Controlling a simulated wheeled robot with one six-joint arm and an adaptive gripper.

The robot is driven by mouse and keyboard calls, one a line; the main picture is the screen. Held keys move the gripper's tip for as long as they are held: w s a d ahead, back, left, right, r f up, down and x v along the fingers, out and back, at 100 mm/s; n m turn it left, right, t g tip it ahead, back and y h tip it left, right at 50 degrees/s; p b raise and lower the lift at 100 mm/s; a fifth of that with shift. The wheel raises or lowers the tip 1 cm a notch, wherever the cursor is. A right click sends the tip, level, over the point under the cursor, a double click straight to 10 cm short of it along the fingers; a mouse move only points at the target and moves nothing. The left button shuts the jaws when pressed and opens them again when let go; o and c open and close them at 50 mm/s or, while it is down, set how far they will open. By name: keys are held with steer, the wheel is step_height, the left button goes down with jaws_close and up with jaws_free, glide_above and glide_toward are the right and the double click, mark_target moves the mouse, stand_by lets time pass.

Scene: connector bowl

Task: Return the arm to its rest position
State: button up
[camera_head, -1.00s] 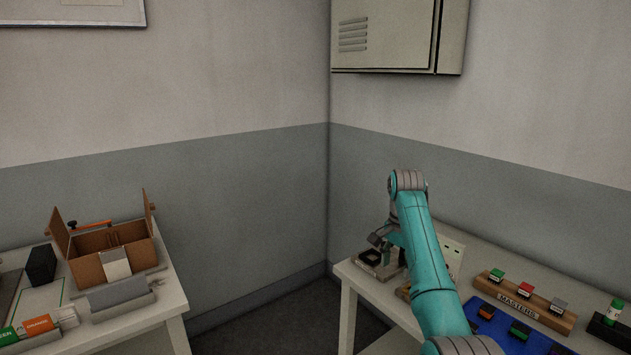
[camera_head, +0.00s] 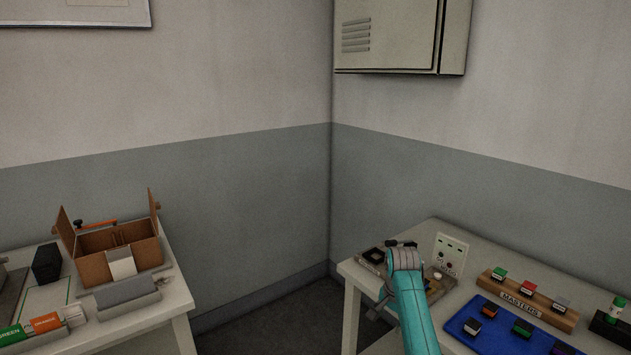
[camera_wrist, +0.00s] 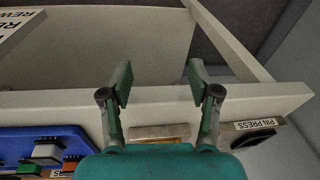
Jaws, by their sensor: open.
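My teal arm reaches forward over the front of the right-hand table (camera_head: 348,268) in the head view, its bend low over the table's left part. My gripper (camera_wrist: 158,76) shows in the wrist view with its two teal fingers spread apart and nothing between them. It is at the white table's front edge, and the fingers point away from the tabletop items. In the head view the gripper (camera_head: 377,308) is small and partly hidden by the arm.
A blue tray (camera_head: 463,326) with several small connectors and a MASTERS rack (camera_head: 527,303) stand right of my arm. A pin press (camera_head: 374,256) and a socket panel (camera_head: 450,254) stand close by. A left table holds a cardboard box (camera_head: 118,252). Floor shows between the tables.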

steer(key=s+f+n+t, duration=0.1)
steer(key=s+f+t, duration=0.1)
steer(key=s+f, duration=0.6)
steer(key=s+f+n+t, duration=0.1)
steer(key=s+f, duration=0.4)
steer(key=f, duration=0.8)
steer(key=s+a+f+n+t, duration=0.1)
steer(key=s+f+t, duration=0.15)
steer(key=s, duration=0.65)
steer(key=s+a+f+n+t, duration=0.1)
steer(key=s+f, duration=0.3)
steer(key=s, duration=0.5)
steer(key=s+r+n+t, duration=0.2)
steer(key=s+r, duration=0.3)
steer(key=s, duration=0.6)
steer(key=s+r+n+t, duration=0.1)
steer(key=s+r, duration=0.4)
steer(key=s, duration=0.6)
steer(key=s+r+n+t, duration=0.1)
steer(key=s+r, duration=0.5)
steer(key=r, duration=0.4)
steer(key=s+r+n+t, duration=0.1)
steer(key=s+r+t, duration=0.1)
steer(key=s+r, duration=0.4)
step_height(320, 180, up, 4)
steer(key=shift+s+f, duration=0.1)
steer(key=shift+s, duration=0.3)
